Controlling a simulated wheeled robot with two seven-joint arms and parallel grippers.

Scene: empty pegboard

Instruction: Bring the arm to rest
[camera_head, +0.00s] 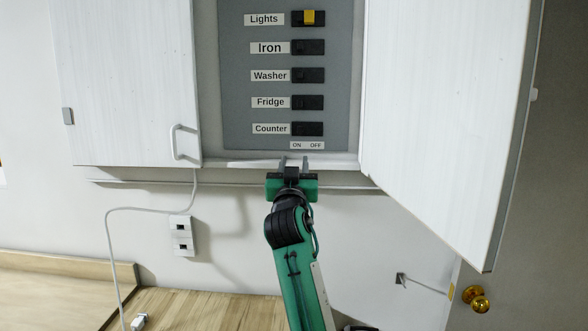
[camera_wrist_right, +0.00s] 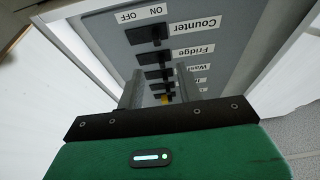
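My right arm (camera_head: 297,270) reaches up from the bottom of the head view. Its green and black right gripper (camera_head: 293,162) is just below the grey switch panel (camera_head: 235,100), in front of the cabinet's lower edge. In the right wrist view the two fingers of this gripper (camera_wrist_right: 160,88) stand apart with nothing between them, pointing toward the panel (camera_wrist_right: 215,75). The left gripper is not in view.
The panel has a yellow Lights switch (camera_head: 309,17) and black switches, including Counter (camera_head: 308,129). The white cabinet doors stand open at left (camera_head: 125,90) and right (camera_head: 440,110). A wall outlet (camera_head: 182,237), a cable and a wooden surface (camera_head: 200,308) lie below.

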